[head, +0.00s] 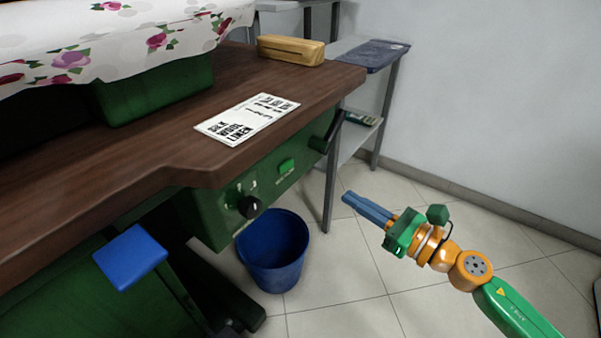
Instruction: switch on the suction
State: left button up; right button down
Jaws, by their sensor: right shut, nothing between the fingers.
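A green rocker switch (286,166) sits on the front of the green control panel (207,213) under the wooden table top, with small lettering below it that is too small to read surely. A black knob (249,207) is on the same panel, to the left of the switch. My right gripper (346,199) is shut and empty, its blue fingers together and pointing left. It is to the right of the panel and apart from it, over the tiled floor. My left gripper is not in view.
A blue bucket (272,262) stands on the floor below the panel. A blue pedal-like pad (130,257) is at the lower left. The table (180,150) holds a printed card (247,118), a wooden block (291,50) and floral cloth (120,40). A grey shelf stands behind. Floor at right is clear.

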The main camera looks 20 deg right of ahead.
jog(key=p, duration=0.2)
send_near(286, 166)
jog(key=w, duration=0.6)
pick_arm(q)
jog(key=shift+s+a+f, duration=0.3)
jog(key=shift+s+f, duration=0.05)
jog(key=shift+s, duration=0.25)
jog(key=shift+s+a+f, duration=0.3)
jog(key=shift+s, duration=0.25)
pick_arm(e)
jog(key=shift+w+a+f, duration=0.2)
jog(key=shift+w+a, duration=0.4)
